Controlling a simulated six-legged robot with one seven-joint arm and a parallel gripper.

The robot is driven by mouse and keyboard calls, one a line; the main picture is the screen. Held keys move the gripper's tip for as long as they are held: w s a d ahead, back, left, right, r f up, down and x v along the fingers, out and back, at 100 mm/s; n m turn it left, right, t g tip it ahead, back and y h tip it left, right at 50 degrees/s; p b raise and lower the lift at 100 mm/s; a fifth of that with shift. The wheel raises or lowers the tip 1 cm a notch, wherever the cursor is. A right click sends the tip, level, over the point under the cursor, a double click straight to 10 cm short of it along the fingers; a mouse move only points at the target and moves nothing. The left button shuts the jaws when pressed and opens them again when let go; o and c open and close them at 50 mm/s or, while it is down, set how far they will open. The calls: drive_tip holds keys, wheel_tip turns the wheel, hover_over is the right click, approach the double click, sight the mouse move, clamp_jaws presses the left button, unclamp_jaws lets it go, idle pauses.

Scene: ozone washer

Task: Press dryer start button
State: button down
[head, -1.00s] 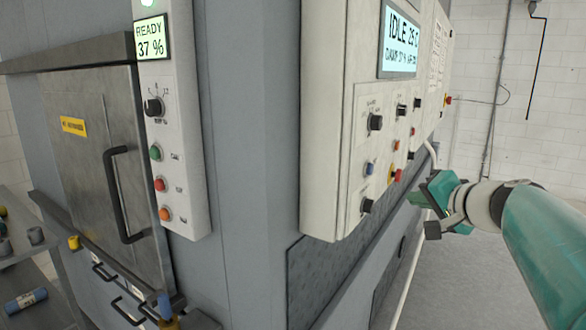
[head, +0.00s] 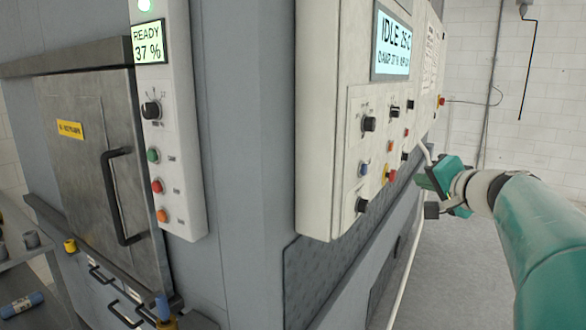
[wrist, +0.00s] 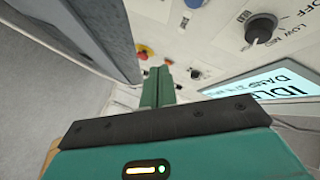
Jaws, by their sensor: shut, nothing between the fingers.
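The right control panel (head: 335,130) has a screen (head: 393,45) reading IDLE 25°C and a damp percentage. Below it are knobs, a blue button (head: 363,169), and a red button with yellow around it (head: 388,173). The labels are too small to read, so I cannot tell which is dryer start. My gripper (head: 427,182) is shut and empty, to the right of these buttons. In the wrist view, the shut fingers (wrist: 158,85) point toward the panel face, with a red-yellow button (wrist: 144,50) just beyond; contact is unclear.
A second panel (head: 170,120) on the left shows READY 37 % and has green, red and orange buttons. A steel door (head: 85,170) with a black handle is beside it. A shelf with small items stands far left. Open floor lies below my arm.

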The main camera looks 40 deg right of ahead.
drive_tip(key=w+a, duration=0.3)
drive_tip(key=w, duration=0.5)
drive_tip(key=shift+a, duration=0.3)
drive_tip(key=shift+w, duration=0.15)
idle(1.7)
drive_tip(key=shift+w+a, duration=0.15)
drive_tip(key=shift+w, duration=0.15)
drive_tip(key=shift+w+a, duration=0.2)
drive_tip(key=shift+w, duration=0.25)
idle(0.7)
idle(0.3)
drive_tip(key=shift+s+d, duration=0.35)
drive_tip(key=shift+s, duration=0.5)
drive_tip(key=s, duration=0.1)
drive_tip(key=s+d, duration=0.1)
drive_tip(key=s, duration=0.1)
drive_tip(key=s+d, duration=0.1)
drive_tip(key=shift+s, duration=0.3)
